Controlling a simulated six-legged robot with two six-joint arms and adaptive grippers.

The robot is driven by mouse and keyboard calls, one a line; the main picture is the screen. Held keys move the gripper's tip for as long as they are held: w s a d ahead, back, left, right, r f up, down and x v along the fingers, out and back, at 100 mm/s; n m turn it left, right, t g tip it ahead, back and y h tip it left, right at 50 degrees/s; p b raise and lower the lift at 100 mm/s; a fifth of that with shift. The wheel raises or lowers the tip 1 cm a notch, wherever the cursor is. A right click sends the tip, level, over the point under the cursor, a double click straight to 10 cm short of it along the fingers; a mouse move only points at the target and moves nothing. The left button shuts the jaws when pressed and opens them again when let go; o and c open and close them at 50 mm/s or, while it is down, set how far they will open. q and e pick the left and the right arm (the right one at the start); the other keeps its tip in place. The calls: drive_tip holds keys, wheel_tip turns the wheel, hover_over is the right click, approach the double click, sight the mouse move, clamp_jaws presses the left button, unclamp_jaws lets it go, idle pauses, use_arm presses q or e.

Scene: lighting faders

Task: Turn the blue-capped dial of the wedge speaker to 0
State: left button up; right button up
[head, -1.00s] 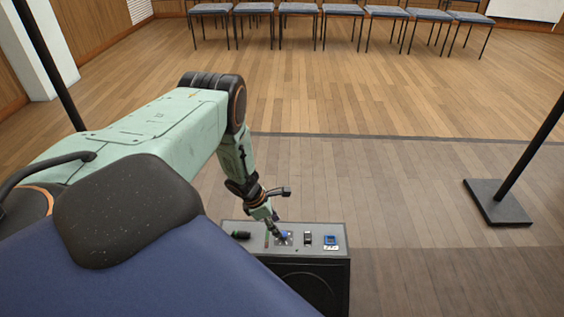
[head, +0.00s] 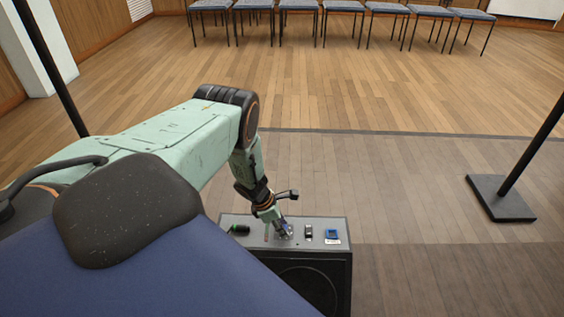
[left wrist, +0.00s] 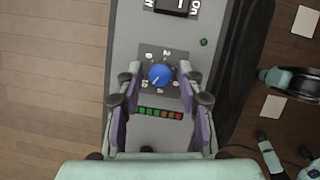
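The wedge speaker (head: 300,255) stands on the floor with its grey control panel on top. The blue-capped dial (left wrist: 159,75) sits on a dark square plate with white scale figures. A pale mark on its cap seems to point to the lower left; the exact reading is too small to tell. My left gripper (left wrist: 160,73) is open, with one finger on each side of the dial; small gaps seem to show between fingers and cap. In the head view the left gripper (head: 285,233) comes down onto the panel and mostly hides the dial. My right gripper is not in view.
On the panel, a black rocker switch (head: 308,232) and a blue socket (head: 332,233) lie right of the dial, and a dark connector (head: 240,229) left. A coloured light strip (left wrist: 160,113) is near the dial. A stand's base (head: 500,198) is at right; chairs line the back.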

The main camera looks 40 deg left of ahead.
use_arm(q)
clamp_jaws()
